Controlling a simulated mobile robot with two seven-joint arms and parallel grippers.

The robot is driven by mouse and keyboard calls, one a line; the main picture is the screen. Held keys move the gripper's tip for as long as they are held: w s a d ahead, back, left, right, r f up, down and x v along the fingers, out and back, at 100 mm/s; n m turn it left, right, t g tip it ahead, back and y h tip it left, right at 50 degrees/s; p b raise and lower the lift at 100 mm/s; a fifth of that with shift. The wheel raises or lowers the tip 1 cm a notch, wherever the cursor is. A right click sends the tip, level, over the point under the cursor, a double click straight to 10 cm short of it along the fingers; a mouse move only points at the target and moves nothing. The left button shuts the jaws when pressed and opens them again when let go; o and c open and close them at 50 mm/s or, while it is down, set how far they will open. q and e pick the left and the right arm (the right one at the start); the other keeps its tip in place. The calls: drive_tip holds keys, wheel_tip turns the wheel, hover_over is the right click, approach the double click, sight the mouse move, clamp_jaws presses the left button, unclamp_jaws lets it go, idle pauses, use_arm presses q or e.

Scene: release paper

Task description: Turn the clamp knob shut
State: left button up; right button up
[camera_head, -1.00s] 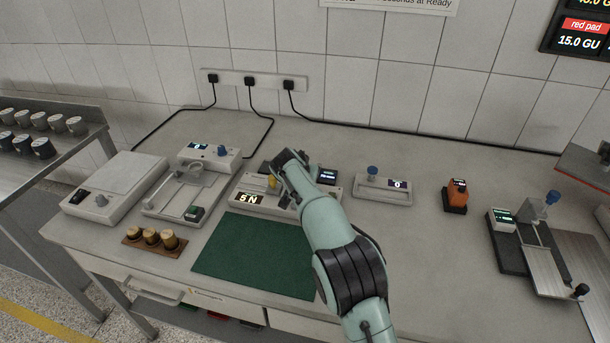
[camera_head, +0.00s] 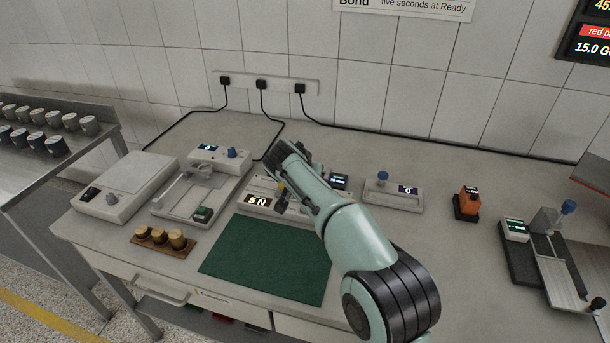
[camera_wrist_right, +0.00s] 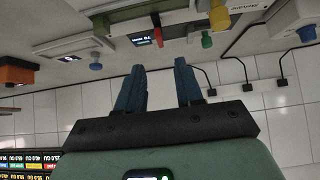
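The device with the "5 N" display (camera_head: 257,200) stands behind the green mat. A yellow knob (camera_head: 282,187) shows on it, partly covered by my right arm; the knob also shows in the right wrist view (camera_wrist_right: 220,17), with a red piece (camera_wrist_right: 158,32) and a green knob (camera_wrist_right: 206,40) nearby. I cannot tell which one is the clamp knob. My right gripper (camera_head: 280,153) is above and behind the device. In the wrist view its two blue fingers (camera_wrist_right: 160,72) are apart with nothing between them. My left gripper is not in view.
A device with a blue knob (camera_head: 232,153) stands left, a smaller blue-knobbed unit (camera_head: 392,205) right. The green mat (camera_head: 265,262) is bare. A wooden block with brass weights (camera_head: 162,250) lies front left. An orange unit (camera_head: 467,203) stands farther right. Cables run along the wall.

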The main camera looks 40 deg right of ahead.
drive_tip(key=shift+v, duration=1.5)
